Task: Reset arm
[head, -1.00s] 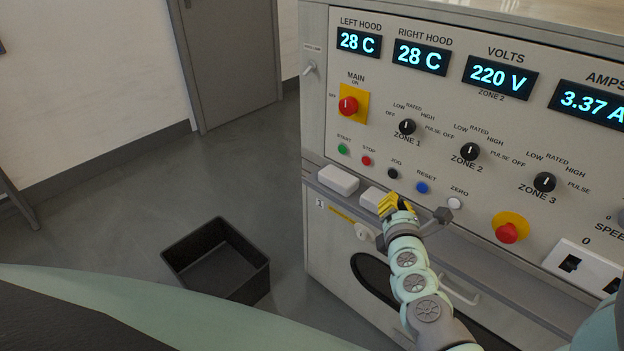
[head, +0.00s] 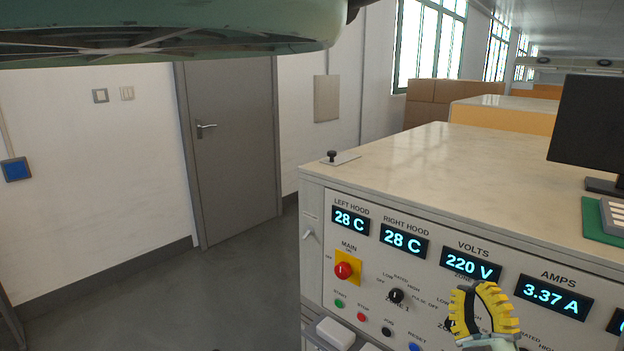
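My gripper (head: 480,290) shows at the lower right of the head view, with yellow and black ribbed fingers pointing up. It stands in front of the control panel (head: 322,285) and covers part of the zone 2 knob area. The fingertips are near each other, and I see nothing clearly held between them. Whether they are fully shut is unclear. The wrist is cut off by the bottom edge. A large pale green part of my arm crosses the top left of the view.
The panel has lit displays reading 28 C, 28 C, 220 V and 3.37 A, a red main switch (head: 344,270) and small buttons. Its beige top (head: 430,165) carries a black-knobbed fitting (head: 332,157) and a monitor (head: 590,130). Floor at left, before a grey door (head: 235,150), is clear.

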